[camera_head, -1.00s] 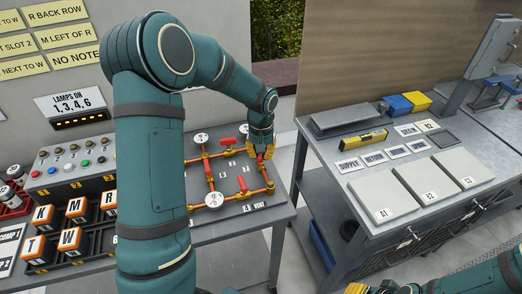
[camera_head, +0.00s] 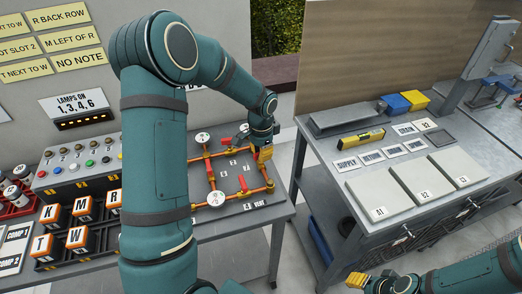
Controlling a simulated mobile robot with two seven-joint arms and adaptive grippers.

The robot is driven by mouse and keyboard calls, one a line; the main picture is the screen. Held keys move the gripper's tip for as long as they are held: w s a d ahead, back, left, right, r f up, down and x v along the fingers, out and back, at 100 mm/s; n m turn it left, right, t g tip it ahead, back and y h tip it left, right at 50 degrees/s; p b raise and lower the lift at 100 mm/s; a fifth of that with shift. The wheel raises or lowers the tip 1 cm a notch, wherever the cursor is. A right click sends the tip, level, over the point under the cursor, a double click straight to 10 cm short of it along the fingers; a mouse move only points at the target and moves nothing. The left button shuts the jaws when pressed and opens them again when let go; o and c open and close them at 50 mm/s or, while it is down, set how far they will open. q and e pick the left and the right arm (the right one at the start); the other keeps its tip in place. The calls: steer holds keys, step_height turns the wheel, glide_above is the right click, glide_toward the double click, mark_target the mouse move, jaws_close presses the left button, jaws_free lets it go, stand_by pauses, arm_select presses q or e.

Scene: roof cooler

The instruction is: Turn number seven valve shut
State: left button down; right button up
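A pipe rig (camera_head: 238,194) of orange pipes, brass fittings and red valve handles stands on the left bench, with small number labels beside the valves. One red handle (camera_head: 226,141) is on the upper pipe and another (camera_head: 243,184) is in the lower middle. The labels are too small for me to tell which valve is number seven. My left gripper (camera_head: 264,153) has its yellow fingers at the rig's upper right corner and hides part of it. I cannot see whether it grips anything. My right gripper (camera_head: 358,282) is at the bottom edge, away from the rig, its finger gap unclear.
Two white round gauges (camera_head: 202,138) are on the rig. A button box (camera_head: 82,162) and a rack of lettered orange blocks (camera_head: 72,236) are on the left. The right bench (camera_head: 450,197) holds white covers, labels and a yellow level (camera_head: 361,137). A gap separates the benches.

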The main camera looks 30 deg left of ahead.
arm_select(q)
steer(key=shift+s+f+m, duration=0.1)
steer(key=shift+m, duration=0.5)
steer(key=c, duration=1)
jaws_free()
step_height(320, 180, up, 12)
steer(key=shift+r, duration=0.1)
